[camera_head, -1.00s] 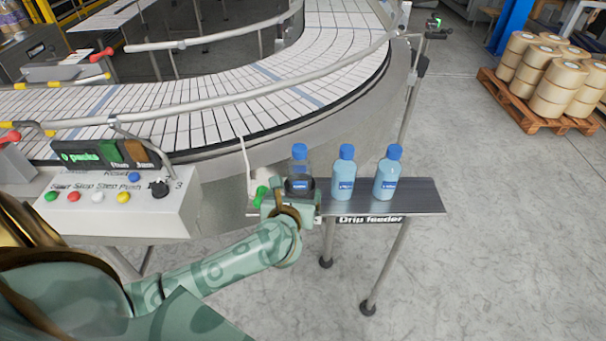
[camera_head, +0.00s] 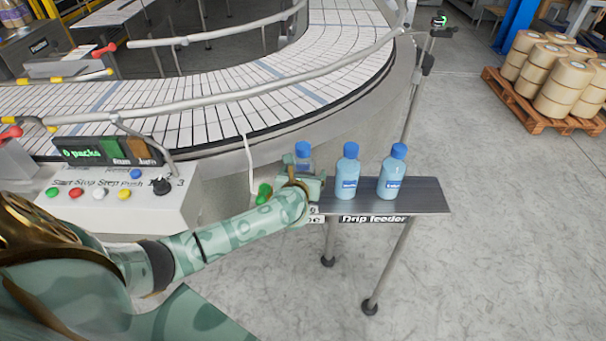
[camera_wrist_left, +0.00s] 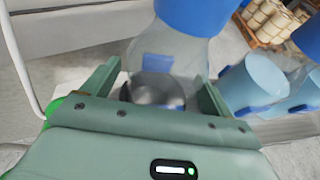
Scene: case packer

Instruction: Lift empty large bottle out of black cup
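The empty large bottle, clear with a blue cap (camera_head: 303,149), stands at the left end of the drip feeder shelf (camera_head: 425,200). In the left wrist view the clear bottle (camera_wrist_left: 178,50) is close up, its lower part in the dark cup (camera_wrist_left: 155,90). My left gripper (camera_head: 305,184) is at the bottle and hides its lower part and the cup in the head view. In the left wrist view my left gripper (camera_wrist_left: 162,75) is open, one finger on each side of the bottle and cup. Contact cannot be told. My right gripper is not in view.
Two filled light-blue bottles, a middle one (camera_head: 347,172) and a right one (camera_head: 392,173), stand close by on the shelf. A conveyor (camera_head: 230,105) with a rail curves behind. A button panel (camera_head: 115,195) is at left. Open floor lies to the right.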

